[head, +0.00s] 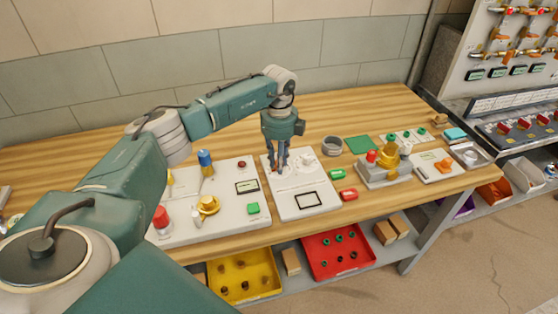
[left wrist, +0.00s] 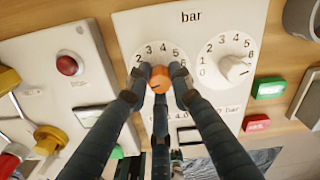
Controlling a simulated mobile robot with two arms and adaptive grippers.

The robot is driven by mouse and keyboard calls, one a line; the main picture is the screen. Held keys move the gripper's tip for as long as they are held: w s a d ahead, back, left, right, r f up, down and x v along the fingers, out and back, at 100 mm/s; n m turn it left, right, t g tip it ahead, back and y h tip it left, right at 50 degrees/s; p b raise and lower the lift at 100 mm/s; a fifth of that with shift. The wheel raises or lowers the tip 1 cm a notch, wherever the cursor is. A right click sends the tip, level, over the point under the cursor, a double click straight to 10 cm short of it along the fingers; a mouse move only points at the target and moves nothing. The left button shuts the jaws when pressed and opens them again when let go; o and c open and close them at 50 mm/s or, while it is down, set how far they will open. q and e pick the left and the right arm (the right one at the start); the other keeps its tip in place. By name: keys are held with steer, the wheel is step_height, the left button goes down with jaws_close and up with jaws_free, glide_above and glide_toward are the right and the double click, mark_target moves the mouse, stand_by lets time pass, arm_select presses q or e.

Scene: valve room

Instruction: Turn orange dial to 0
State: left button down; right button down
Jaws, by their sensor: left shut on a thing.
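The orange dial (left wrist: 159,79) is on a white panel (head: 282,211) marked "bar". Its scale shows 2 to 6 in the left wrist view; the lower numbers are hidden behind a finger. I cannot tell which number the dial points to. My left gripper (head: 280,170) reaches straight down to the panel. In the left wrist view, the left gripper's fingers (left wrist: 160,87) are shut on the orange dial from both sides. In the head view the fingers mostly hide the dial. My right gripper is in neither view.
A white dial (left wrist: 235,69) sits right of the orange one. A left panel (head: 227,218) carries a red button (head: 242,164) and a yellow valve (head: 208,205). Green (head: 336,174) and red (head: 349,195) blocks lie right of the dial panel. A grey ring (head: 332,145) stands behind them.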

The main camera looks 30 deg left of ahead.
arm_select(q)
steer(key=shift+r, duration=0.1)
stand_by(0.3)
steer(key=c, duration=1.5)
jaws_free()
steer(key=shift+c, duration=0.2)
step_height(320, 180, up, 12)
